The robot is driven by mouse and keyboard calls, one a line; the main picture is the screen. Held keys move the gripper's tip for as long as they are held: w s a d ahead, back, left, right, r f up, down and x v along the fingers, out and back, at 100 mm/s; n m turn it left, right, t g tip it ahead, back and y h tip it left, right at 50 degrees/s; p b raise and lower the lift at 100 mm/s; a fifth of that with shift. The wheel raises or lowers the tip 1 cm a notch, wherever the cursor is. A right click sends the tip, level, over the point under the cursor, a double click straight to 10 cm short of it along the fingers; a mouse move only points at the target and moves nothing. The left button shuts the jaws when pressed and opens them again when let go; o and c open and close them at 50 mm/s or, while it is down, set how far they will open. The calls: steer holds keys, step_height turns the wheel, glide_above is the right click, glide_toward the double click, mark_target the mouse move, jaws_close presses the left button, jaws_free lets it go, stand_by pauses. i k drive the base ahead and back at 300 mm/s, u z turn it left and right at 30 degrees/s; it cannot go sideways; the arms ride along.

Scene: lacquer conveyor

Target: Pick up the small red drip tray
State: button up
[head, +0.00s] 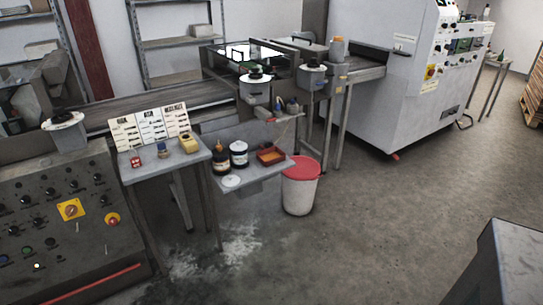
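The small red drip tray (271,156) lies on a low grey side shelf (250,180), near its right end. It is a shallow reddish box with an orange-brown inside. Two dark jars with white labels, a brown-topped jar (221,160) and a white-lidded jar (239,154), stand just left of it. A round white lid (231,181) lies at the shelf's front left. My gripper does not show in the head view.
A white bucket with a red top (300,186) stands on the floor right of the shelf. A small table (159,170) with cards and small items stands left. The conveyor (160,100) runs behind. A grey box-like surface (510,262) rises at lower right; the middle floor is clear.

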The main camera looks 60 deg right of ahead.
mark_target(268, 157)
steer(key=z, duration=0.8)
steer(key=i, duration=1.2)
steer(key=z, duration=0.5)
